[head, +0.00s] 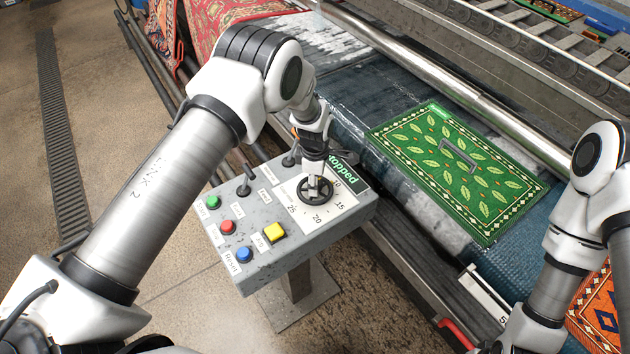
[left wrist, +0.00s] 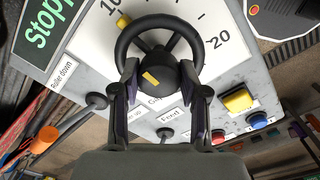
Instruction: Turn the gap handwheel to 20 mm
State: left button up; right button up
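The black gap handwheel (head: 302,190) sits on a white dial on the grey control panel. The dial carries the numbers 10, 15, 20 and 25. In the left wrist view the handwheel (left wrist: 124,50) has a yellow mark on its rim beside the 10 and a yellow bar on its hub. My left gripper (head: 317,180) is down at the wheel, pointing at the hub. In the left wrist view its fingers (left wrist: 160,88) stand apart on either side of the hub; firm contact is not clear. My right gripper is out of view; only the right arm shows at the right.
The panel holds green (head: 213,202), red (head: 227,227), blue (head: 244,254) and yellow (head: 274,231) buttons, plus levers (head: 244,185) close to my left arm. A screen (head: 343,170) reads "Stopped". A green rug (head: 450,165) lies on the machine bed to the right.

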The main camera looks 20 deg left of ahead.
pick_arm(q)
jog(key=shift+s, duration=0.1)
jog(key=shift+c, duration=1.3)
jog(key=shift+f, duration=0.1)
